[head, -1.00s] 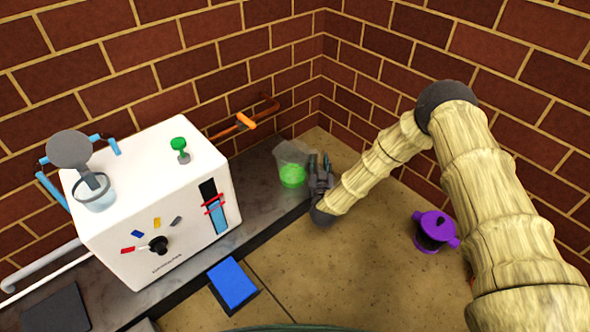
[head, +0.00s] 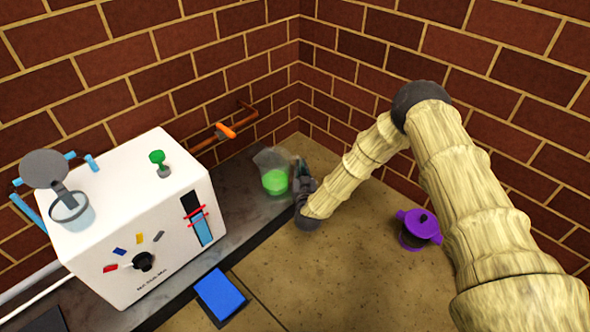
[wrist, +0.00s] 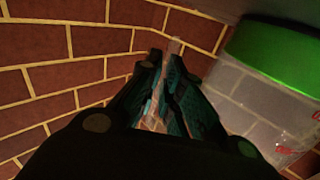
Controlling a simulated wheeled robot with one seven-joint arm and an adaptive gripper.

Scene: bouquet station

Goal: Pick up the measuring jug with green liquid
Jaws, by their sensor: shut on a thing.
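The measuring jug (head: 273,175) is clear, with bright green liquid in it. In the head view it is on the dark counter strip near the wall corner; whether its base touches the counter is unclear. My gripper (head: 301,178) is at its right side. In the wrist view the jug (wrist: 265,105) fills the right side, with its green liquid at the top of the picture and red markings on the clear wall. My gripper's fingers (wrist: 165,85) are close together on a thin clear part of the jug, apparently its handle. The exact contact is partly hidden by the fingers.
A white machine (head: 130,215) with a dial and a blue gauge stands left of the jug. An orange valve on a pipe (head: 226,131) is on the brick wall behind. A purple pot (head: 419,229) is at right. A blue block (head: 220,294) lies in front.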

